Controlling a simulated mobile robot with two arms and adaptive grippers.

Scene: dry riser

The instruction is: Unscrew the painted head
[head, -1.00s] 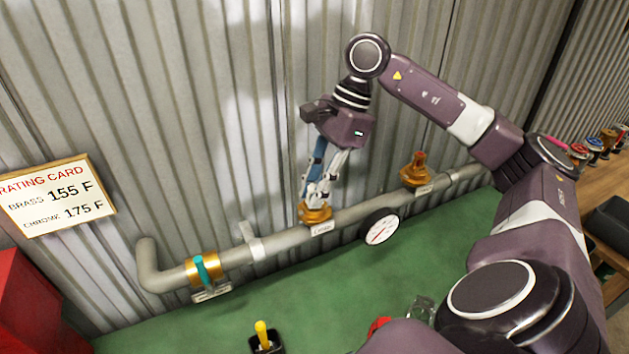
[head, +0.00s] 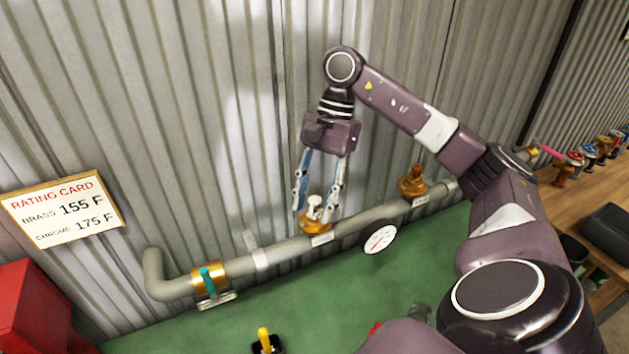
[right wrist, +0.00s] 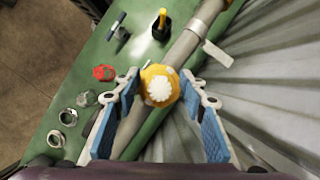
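The painted head (head: 315,207) has a white top and sits upright in a brass fitting on the grey pipe (head: 285,250). The right wrist view shows it from above as a white, toothed top (right wrist: 158,88) inside a yellow-brass ring. My right gripper (head: 314,214) points down over it, fingers apart on either side. Small gaps show beside the head in the head view, so the gripper looks open. In the right wrist view the fingertips (right wrist: 159,85) flank the brass ring; contact there is unclear. My left gripper is not in view.
Another brass head (head: 412,182) stands farther right on the pipe, beyond a round gauge (head: 380,238). A yellow-handled tool (head: 264,339) stands in a black holder. A red cap (right wrist: 104,72) lies on the green bench. Corrugated wall stands behind.

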